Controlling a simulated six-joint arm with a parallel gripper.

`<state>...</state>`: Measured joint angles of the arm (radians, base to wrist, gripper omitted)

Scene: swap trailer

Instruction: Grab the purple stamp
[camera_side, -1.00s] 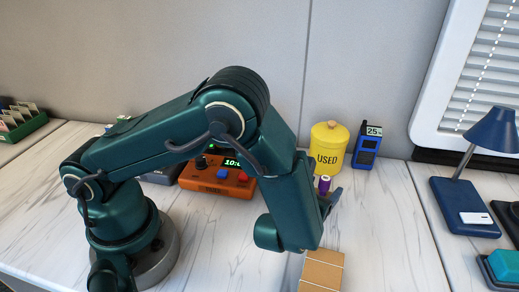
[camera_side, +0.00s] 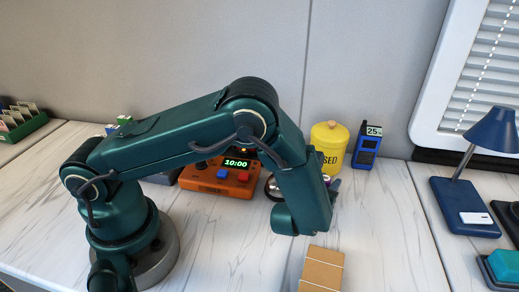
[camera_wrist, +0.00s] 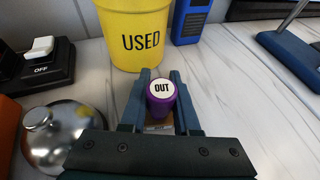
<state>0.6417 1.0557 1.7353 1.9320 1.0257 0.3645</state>
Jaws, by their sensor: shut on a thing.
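The purple stamp (camera_wrist: 162,102) has a round white top marked "OUT". In the wrist view it sits between the two fingers of my gripper (camera_wrist: 160,86), which is shut on it. In the side view my gripper (camera_side: 332,184) is at the end of the forearm, in front of the yellow "USED" canister. The stamp is mostly hidden there by my arm. I cannot tell how far its base is from the table.
The yellow "USED" canister (camera_wrist: 142,35) stands just behind the stamp. A blue device (camera_side: 366,146) is to its right. A silver bell (camera_wrist: 58,135) is left of my gripper. An orange timer (camera_side: 217,179), a brown box (camera_side: 322,270) and a blue lamp (camera_side: 455,205) stand around.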

